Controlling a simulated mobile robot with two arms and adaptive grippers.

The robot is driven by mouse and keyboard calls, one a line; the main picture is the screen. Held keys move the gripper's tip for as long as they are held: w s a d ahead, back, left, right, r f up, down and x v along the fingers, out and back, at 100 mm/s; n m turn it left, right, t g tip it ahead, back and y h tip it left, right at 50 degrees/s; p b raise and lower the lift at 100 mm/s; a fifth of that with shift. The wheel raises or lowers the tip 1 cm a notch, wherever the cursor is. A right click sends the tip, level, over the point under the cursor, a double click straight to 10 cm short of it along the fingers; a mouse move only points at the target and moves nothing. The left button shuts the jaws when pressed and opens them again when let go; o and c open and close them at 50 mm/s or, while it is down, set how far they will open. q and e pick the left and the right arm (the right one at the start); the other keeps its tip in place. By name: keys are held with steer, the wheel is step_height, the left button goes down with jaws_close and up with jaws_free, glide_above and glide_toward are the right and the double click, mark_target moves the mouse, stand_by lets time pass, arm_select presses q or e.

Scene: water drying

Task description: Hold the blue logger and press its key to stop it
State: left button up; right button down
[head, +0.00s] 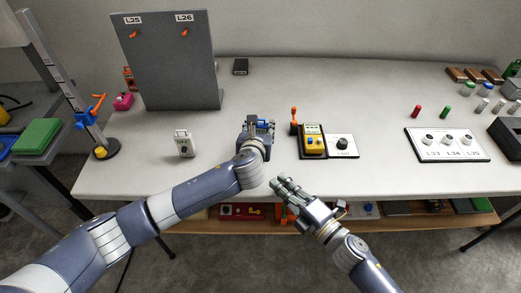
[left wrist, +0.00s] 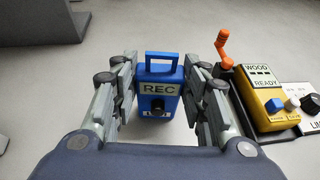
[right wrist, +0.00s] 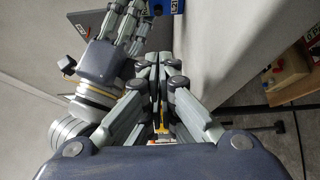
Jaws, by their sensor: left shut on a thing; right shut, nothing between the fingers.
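The blue logger (left wrist: 149,72) has a handle loop on top, a REC label and a dark round key (left wrist: 156,106) on its front. It stands upright between the fingers of my left gripper (left wrist: 160,92), which is shut on it. In the head view the logger (head: 263,124) is mostly hidden by my left gripper (head: 258,128) at the middle of the table. A bit of the logger (right wrist: 168,5) shows at the top of the right wrist view. My right gripper (head: 279,185) is shut and empty, near the table's front edge, apart from the logger.
A white device (head: 184,143) stands left. A grey panel (head: 170,65) stands behind. A dial board (head: 447,144) lies at right. The table front between is clear.

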steer(key=x, duration=1)
steer(key=w, duration=0.3)
steer(key=shift+w+d, duration=0.15)
steer(key=shift+w, duration=0.35)
steer(key=shift+d, duration=0.1)
arm_select(q)
steer(key=shift+o, duration=0.2)
arm_select(e)
steer(key=shift+w+d, duration=0.15)
steer(key=shift+w, duration=0.85)
arm_select(q)
steer(key=shift+d, duration=0.1)
steer(key=shift+s, duration=0.1)
arm_select(e)
steer(key=shift+s, duration=0.1)
